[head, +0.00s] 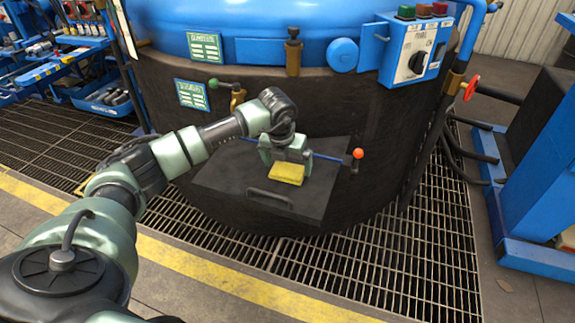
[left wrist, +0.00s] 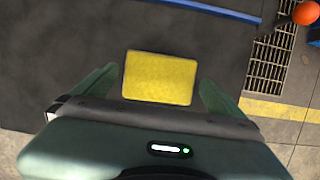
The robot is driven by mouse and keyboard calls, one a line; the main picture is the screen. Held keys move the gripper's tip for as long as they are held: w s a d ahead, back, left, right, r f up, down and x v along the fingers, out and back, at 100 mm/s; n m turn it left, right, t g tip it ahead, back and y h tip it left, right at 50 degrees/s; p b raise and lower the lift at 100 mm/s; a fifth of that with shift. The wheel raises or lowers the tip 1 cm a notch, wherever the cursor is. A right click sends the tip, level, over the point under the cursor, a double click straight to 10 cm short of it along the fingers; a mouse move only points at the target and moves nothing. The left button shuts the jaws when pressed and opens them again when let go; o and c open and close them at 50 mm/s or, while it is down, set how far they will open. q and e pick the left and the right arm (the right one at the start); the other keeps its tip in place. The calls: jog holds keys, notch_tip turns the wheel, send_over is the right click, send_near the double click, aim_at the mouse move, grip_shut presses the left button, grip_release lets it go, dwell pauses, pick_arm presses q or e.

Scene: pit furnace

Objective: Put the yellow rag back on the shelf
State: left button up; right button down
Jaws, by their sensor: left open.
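The yellow rag (head: 287,174) is a flat folded pad on a dark flat panel (head: 225,177) with a handle at its front, at the front of the furnace. My left gripper (head: 287,163) is over the panel, close at the rag. In the left wrist view, the rag (left wrist: 160,78) shows between the two spread green fingers (left wrist: 157,88), with gaps on both sides. The gripper is open and not clamped on it. At the left, a blue rack (head: 75,75) with shelves holds small items. My right gripper is not in view.
A blue rod with an orange knob (head: 358,153) runs along the panel's back. The blue-lidded furnace (head: 255,25) carries a control box (head: 418,50) at right. Floor grating (head: 420,260) surrounds it, with a yellow line (head: 190,264) in front. A blue cabinet (head: 545,180) stands right.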

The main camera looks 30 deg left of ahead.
pick_arm(q)
jog(key=p+v, duration=0.1)
jog(key=v, duration=1)
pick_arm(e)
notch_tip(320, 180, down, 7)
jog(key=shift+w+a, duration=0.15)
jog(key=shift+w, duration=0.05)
pick_arm(q)
jog(key=shift+r, duration=0.1)
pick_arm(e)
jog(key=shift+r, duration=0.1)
